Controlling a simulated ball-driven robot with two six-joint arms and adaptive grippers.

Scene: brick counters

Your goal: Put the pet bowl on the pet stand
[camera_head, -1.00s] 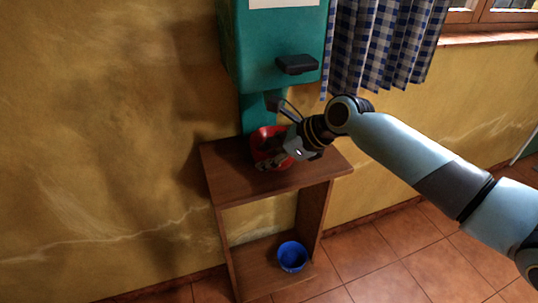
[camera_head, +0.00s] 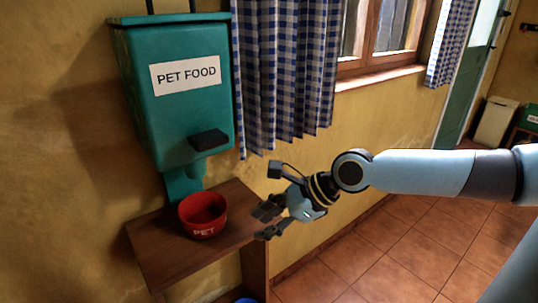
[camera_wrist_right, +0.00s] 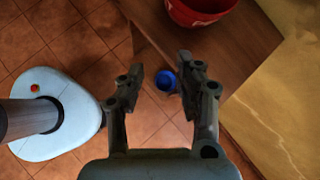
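The red pet bowl (camera_head: 203,216), lettered "PET", sits upright on the wooden top of the pet stand (camera_head: 165,257), below the spout of the pet food dispenser. In the right wrist view, part of the red bowl (camera_wrist_right: 200,10) shows at the top edge, on the stand's top (camera_wrist_right: 247,50). My right gripper (camera_head: 264,224) is to the right of the bowl, apart from it. In the right wrist view, my right gripper's fingers (camera_wrist_right: 160,70) are spread with nothing between them. My left gripper is in no view.
The green pet food dispenser (camera_head: 180,115) hangs on the yellow wall above the stand. A blue bowl (camera_wrist_right: 167,82) stands low down, partly showing at the head view's bottom edge (camera_head: 245,300). Checked curtains (camera_head: 285,90) hang to the right. Tiled floor (camera_head: 385,245) is clear at right.

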